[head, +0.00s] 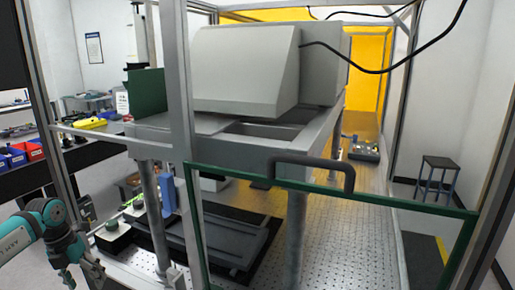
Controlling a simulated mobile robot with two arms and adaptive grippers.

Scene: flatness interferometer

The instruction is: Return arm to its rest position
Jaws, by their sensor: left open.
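My left arm (25,232), teal and white, comes in at the lower left of the head view. Its gripper (82,272) is dark and teal, open, and points down toward the bottom edge of the picture. Nothing shows between its fingers. It is outside the metal frame, left of the interferometer (245,70), a large grey housing on a grey table. My right gripper is not in the picture.
A metal post (181,120) and a green-framed door (330,190) with a dark handle (310,160) stand in front of the machine. A dark tray (225,240) lies on the perforated base. Red and blue bins (28,151) sit on a bench at left. A stool (437,175) stands at right.

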